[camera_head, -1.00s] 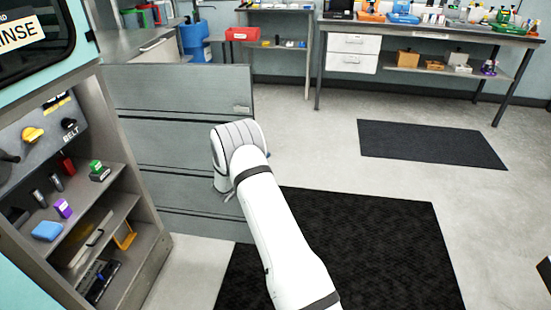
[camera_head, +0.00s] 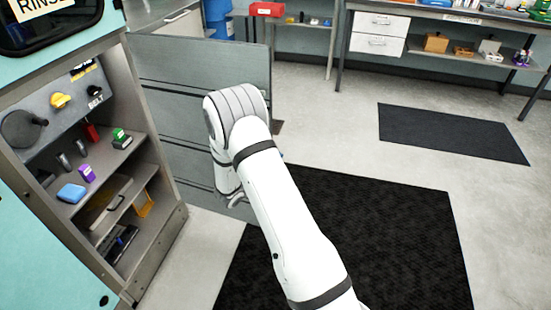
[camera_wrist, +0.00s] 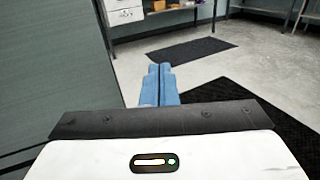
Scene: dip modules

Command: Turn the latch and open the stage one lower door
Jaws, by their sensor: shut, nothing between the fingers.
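The stage one lower door (camera_head: 180,85) is a grey panel standing wide open, swung out to the right of the cabinet. Its inner face with horizontal seams shows in the head view, and a grey panel also fills the left of the wrist view (camera_wrist: 45,70). My gripper shows in the wrist view with its blue fingers (camera_wrist: 160,85) together and nothing between them. In the head view my wrist covers part of the door, and the fingertips are hidden. I cannot make out the latch. I cannot tell whether my gripper touches the door.
The open cabinet (camera_head: 165,235) holds shelves with a blue box (camera_head: 71,193), a purple box (camera_head: 87,174) and other small items. A black mat (camera_head: 370,235) lies on the floor to the right. A workbench with white drawers (camera_head: 378,34) stands at the back.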

